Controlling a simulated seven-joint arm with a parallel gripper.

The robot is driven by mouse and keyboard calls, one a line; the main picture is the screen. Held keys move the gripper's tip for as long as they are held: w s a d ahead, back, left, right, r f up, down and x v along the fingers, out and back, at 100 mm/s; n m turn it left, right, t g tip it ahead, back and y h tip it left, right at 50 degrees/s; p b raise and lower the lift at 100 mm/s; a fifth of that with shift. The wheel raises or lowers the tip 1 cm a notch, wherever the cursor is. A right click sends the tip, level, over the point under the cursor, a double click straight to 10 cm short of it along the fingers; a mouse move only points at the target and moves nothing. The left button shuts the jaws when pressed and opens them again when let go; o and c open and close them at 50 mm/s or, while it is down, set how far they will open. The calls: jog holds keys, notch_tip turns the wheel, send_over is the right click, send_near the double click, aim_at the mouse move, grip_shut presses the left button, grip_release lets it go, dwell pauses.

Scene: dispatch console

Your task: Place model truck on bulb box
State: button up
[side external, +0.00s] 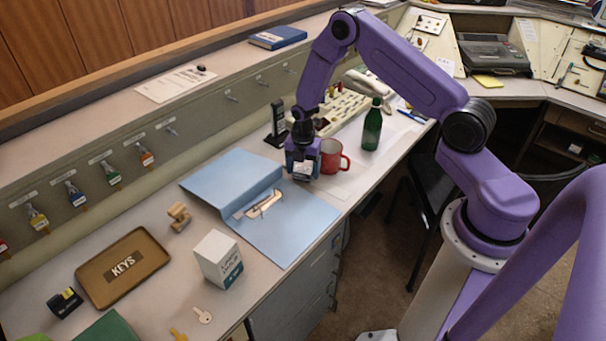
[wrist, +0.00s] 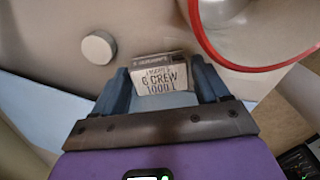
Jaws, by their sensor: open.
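The bulb box appears to be the white carton with a teal band (side external: 218,258), standing upright on the near desk in the side external view. It is out of the wrist view. My gripper (side external: 302,170) is open and low over the desk, pointing down, beside the red mug. In the wrist view a small boxy thing lettered "6 CREW 1000 L" (wrist: 160,76), apparently the model truck, lies between the fingers of my gripper (wrist: 162,92). I cannot tell whether the fingers touch it. In the side view my gripper mostly hides it.
The red mug (side external: 331,157) stands close right of my gripper; its rim (wrist: 262,68) shows in the wrist view. A green bottle (side external: 372,128) stands beyond. An open blue folder (side external: 300,228) lies between gripper and carton. A keys tray (side external: 122,267) and a wooden stamp (side external: 179,215) are left.

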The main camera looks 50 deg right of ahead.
jog(key=shift+f, duration=0.45)
jog(key=c, duration=0.8)
jog(key=shift+r, duration=0.1)
